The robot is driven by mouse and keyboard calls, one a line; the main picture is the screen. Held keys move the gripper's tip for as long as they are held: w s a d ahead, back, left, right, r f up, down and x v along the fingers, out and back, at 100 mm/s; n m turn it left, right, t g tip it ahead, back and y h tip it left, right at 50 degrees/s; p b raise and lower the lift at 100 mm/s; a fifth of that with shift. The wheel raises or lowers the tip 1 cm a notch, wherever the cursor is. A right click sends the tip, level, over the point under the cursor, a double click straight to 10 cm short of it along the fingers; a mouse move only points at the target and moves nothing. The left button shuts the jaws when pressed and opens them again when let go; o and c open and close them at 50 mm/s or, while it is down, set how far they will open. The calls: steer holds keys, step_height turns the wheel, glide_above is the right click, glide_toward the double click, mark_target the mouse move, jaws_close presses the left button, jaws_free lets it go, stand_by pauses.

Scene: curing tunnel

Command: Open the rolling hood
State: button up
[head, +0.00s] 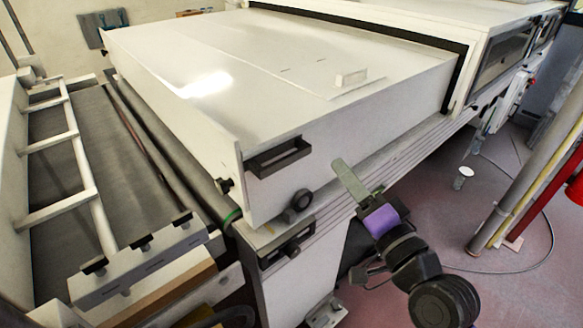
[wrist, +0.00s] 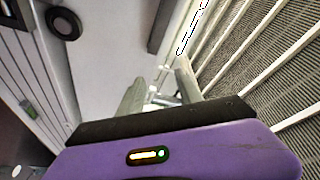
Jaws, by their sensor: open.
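The rolling hood (head: 350,130) is a large white box-shaped cover over the tunnel's belt, seen in the head view. A black handle (head: 278,157) is fixed on its near face. A black wheel (head: 300,201) sits low on that face, and it also shows in the wrist view (wrist: 63,22). My gripper (head: 345,178) is to the right of the handle and wheel, apart from the handle. In the wrist view my gripper (wrist: 158,88) has its two grey fingers spread with nothing between them. A dark bar, likely the handle (wrist: 162,25), lies beyond the fingertips.
A white ladder-like frame (head: 80,150) stands over the grey mesh belt (head: 45,155) at the left. Posts (head: 525,180) stand at the right. Red floor (head: 430,215) is open between.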

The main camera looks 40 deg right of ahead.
mark_target(288, 163)
steer(key=shift+w+a+f+m+g+y+p, duration=0.25)
steer(key=shift+w+a+m+y, duration=0.45)
steer(key=shift+w, duration=1.1)
steer(key=shift+w+a+m+t+y+p, duration=0.1)
steer(key=shift+w+a+m+y+p, duration=0.3)
steer(key=shift+w+a+y, duration=0.95)
steer(key=shift+w+a+f+m+g+y+p, duration=0.25)
steer(key=shift+w+m+y, duration=0.35)
steer(key=shift+w, duration=1.6)
steer(key=shift+r, duration=0.1)
steer(key=shift+c, duration=0.2)
jaws_close()
steer(key=shift+d, duration=0.1)
